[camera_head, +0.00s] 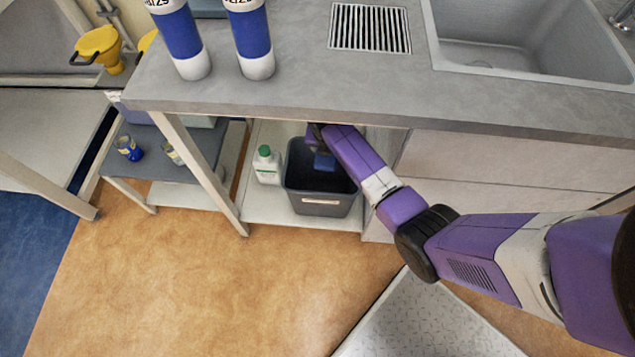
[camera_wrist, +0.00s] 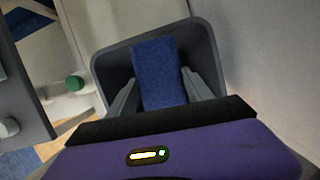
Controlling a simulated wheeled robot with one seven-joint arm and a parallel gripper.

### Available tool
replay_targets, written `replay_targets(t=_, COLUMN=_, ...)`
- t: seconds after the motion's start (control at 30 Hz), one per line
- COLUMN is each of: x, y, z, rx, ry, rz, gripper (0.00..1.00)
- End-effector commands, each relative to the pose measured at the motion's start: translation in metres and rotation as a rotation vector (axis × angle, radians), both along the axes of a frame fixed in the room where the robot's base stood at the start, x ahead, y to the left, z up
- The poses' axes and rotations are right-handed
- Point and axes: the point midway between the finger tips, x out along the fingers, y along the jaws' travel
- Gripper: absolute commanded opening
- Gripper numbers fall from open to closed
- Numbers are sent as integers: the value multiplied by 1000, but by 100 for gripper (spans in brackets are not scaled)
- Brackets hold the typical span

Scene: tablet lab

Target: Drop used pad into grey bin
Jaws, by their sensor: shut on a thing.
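The grey bin (camera_head: 318,204) stands on the low shelf under the counter, with a pale label on its front. Its rim also shows in the wrist view (camera_wrist: 206,42). The used pad is a blue block (camera_wrist: 158,72), held upright between the two fingers of my gripper (camera_wrist: 160,92). My gripper is shut on the pad. How far the pad reaches into the bin is hard to tell.
A white bottle with a green cap (camera_head: 266,166) stands left of the bin. The counter edge (camera_head: 300,113) runs close above my arm. A table leg (camera_head: 205,175) is to the left. Two blue-and-white bottles (camera_head: 250,40) stand on the counter.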

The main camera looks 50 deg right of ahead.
Motion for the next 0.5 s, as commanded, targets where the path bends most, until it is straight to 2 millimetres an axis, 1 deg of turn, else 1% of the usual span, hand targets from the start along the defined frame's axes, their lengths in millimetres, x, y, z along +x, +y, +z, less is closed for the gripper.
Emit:
replay_targets(t=0.03, x=0, y=0, z=-11, rx=0, ry=0, rz=0, gripper=21)
replay_targets(t=0.23, x=0, y=0, z=-33, rx=0, ry=0, rz=0, gripper=21)
replay_targets(t=0.4, x=0, y=0, z=-44, rx=0, ry=-1, rz=0, gripper=21)
replay_targets(t=0.5, x=0, y=0, z=-46, rx=0, ry=-2, rz=-1, gripper=21)
